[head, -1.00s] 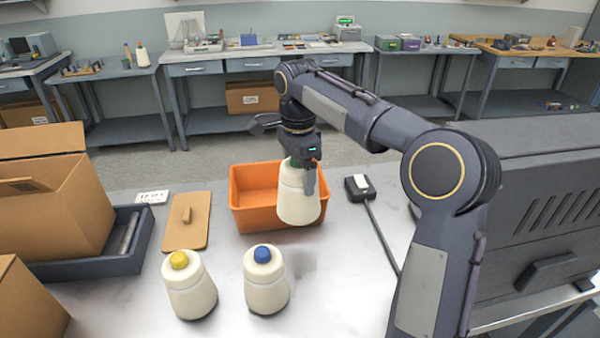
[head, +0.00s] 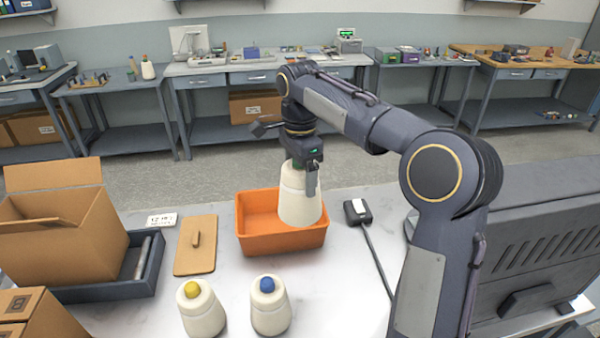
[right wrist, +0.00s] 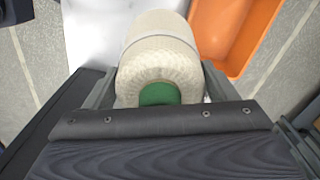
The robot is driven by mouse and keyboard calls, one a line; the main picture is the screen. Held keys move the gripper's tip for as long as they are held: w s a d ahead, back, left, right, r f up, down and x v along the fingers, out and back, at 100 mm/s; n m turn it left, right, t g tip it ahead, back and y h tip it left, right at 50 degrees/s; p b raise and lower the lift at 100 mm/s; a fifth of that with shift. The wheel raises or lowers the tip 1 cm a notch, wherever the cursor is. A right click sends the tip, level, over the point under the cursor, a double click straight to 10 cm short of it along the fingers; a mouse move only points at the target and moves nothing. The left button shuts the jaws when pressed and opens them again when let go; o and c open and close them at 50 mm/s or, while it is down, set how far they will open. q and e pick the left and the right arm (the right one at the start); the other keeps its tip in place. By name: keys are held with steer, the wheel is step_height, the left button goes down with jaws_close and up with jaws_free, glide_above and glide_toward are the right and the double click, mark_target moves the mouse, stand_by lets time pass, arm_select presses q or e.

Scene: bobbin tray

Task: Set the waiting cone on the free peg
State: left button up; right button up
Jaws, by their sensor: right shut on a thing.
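My right gripper (head: 304,178) is shut on a cream cone (head: 300,203) and holds it upright in front of the orange bin, overlapping the bin's right part in the head view. In the right wrist view the held cone (right wrist: 157,55) shows a green top (right wrist: 158,94) between the fingers. Two more cream cones stand on the table's front: one with a yellow top (head: 203,315) and one with a blue top (head: 270,312). No bare peg can be made out. My left gripper is out of view.
The orange bin (head: 262,246) looks empty where visible. Left of it lie a tan lid (head: 208,235), a dark tray (head: 110,292) with a grey rod, and an open carton (head: 60,250). A small dark device (head: 357,212) with a cable and a large grey machine (head: 540,250) are right.

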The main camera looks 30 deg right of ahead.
step_height(320, 180, up, 5)
steer(key=p, duration=0.2)
steer(key=shift+f+p, duration=0.15)
steer(key=shift+p, duration=0.25)
steer(key=shift+r, duration=2.6)
